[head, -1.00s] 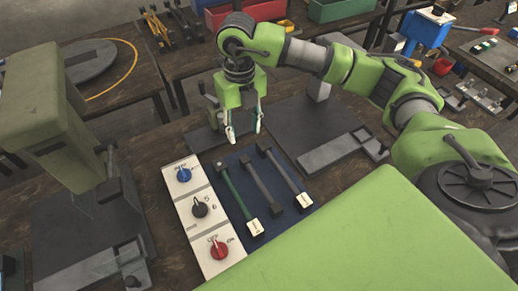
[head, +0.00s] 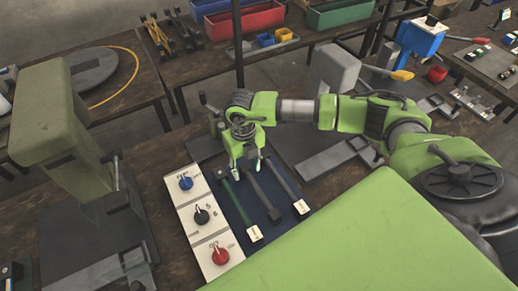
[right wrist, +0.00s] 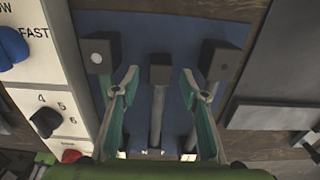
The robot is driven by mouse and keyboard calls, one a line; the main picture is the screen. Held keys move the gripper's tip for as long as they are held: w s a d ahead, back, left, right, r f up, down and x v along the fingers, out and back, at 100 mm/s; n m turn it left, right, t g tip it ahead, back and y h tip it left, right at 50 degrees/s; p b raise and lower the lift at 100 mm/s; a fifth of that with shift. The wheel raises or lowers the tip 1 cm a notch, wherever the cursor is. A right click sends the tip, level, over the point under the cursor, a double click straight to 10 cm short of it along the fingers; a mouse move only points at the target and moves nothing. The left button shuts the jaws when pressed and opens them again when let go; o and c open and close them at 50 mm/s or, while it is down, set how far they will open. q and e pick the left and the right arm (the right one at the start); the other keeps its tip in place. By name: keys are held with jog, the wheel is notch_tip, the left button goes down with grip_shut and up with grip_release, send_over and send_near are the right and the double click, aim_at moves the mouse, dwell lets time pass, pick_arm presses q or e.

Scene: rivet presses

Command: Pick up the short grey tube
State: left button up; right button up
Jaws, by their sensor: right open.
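The short grey tube (head: 262,193) lies in the middle of three tubes on a blue mat (head: 271,228). In the right wrist view the short grey tube (right wrist: 157,118) runs between my fingers, with a dark block at its far end. My right gripper (head: 248,171) is open and points down over the far part of the mat. Its fingers (right wrist: 158,80) stand to either side of the tube; I cannot tell how far above it they are. A green tube (head: 238,205) lies to its left and a longer grey tube (head: 284,180) to its right. My left gripper is not in view.
A white panel (head: 206,232) with blue, black and red knobs lies left of the mat. A green press (head: 60,120) stands further left. A grey press (head: 335,72) stands behind on the right. Red (head: 244,20) and green bins are on the back table.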

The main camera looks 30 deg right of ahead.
aim_at(251, 183)
jog(key=shift+f, duration=0.45)
grip_shut()
jog(key=shift+r, duration=0.1)
jog(key=shift+r+b, duration=0.45)
jog(key=shift+b, duration=0.05)
notch_tip(251, 183, up, 3)
jog(key=shift+s+f+b, duration=0.15)
jog(key=shift+f+b, duration=0.05)
jog(key=shift+b, duration=0.35)
jog(key=s+r, duration=0.2)
jog(key=s+a+r+b, duration=0.1)
jog(key=s+r, duration=0.1)
jog(key=r, duration=0.1)
jog(key=shift+s+b, duration=0.15)
jog(key=shift+b, duration=0.15)
jog(key=s+a+r+b, duration=0.2)
jog(key=s+r, duration=0.2)
jog(key=s, duration=0.5)
jog(key=shift+r, duration=0.25)
